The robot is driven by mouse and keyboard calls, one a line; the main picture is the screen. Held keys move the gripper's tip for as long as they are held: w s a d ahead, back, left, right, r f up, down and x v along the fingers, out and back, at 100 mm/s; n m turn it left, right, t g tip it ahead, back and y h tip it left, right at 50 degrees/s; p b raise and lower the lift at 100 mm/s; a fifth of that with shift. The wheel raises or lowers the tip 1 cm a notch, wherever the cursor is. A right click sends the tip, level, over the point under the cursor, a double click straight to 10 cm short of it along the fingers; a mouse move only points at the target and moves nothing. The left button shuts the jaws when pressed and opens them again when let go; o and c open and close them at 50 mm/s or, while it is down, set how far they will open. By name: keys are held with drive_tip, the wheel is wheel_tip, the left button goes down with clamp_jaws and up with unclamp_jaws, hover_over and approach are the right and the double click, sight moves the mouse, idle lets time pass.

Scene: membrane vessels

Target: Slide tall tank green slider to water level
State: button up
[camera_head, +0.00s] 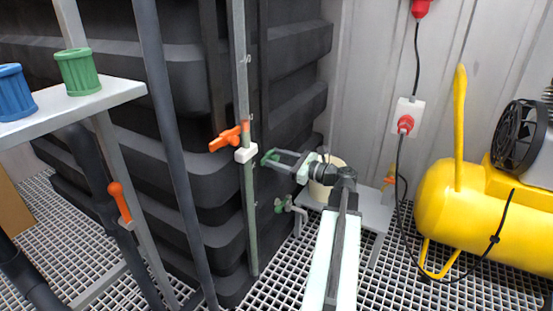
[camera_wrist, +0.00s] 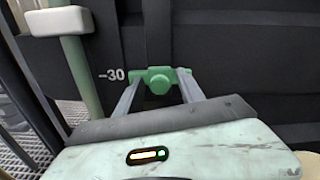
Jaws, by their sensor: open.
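The tall tank (camera_head: 295,45) is black and ribbed. The green slider (camera_head: 268,158) sits on a dark vertical rail on its side. In the wrist view the green slider (camera_wrist: 159,81) shows as a round knob beside a "-30" mark. My gripper (camera_head: 278,157) is open, its two fingers reaching to either side of the slider. In the wrist view my gripper (camera_wrist: 160,82) has the knob between its fingertips; I cannot tell whether they touch it. A vertical gauge tube (camera_head: 250,205) stands left of the slider, greenish below and greyer above.
An orange handle (camera_head: 229,138) and a white block (camera_head: 246,154) are on the tube. A green-handled tap (camera_head: 280,206) is below my gripper. A white shelf (camera_head: 120,92) with blue and green caps is at left. A yellow compressor (camera_head: 470,210) stands at right.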

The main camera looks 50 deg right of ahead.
sight(266, 109)
drive_tip(key=shift+w+a, duration=0.1)
drive_tip(key=shift+w, duration=0.25)
drive_tip(key=shift+c, duration=0.4)
clamp_jaws()
wheel_tip(266, 109, up, 17)
drive_tip(key=p, duration=1.7)
drive_tip(key=shift+r, duration=0.1)
drive_tip(key=shift+o, duration=0.4)
unclamp_jaws()
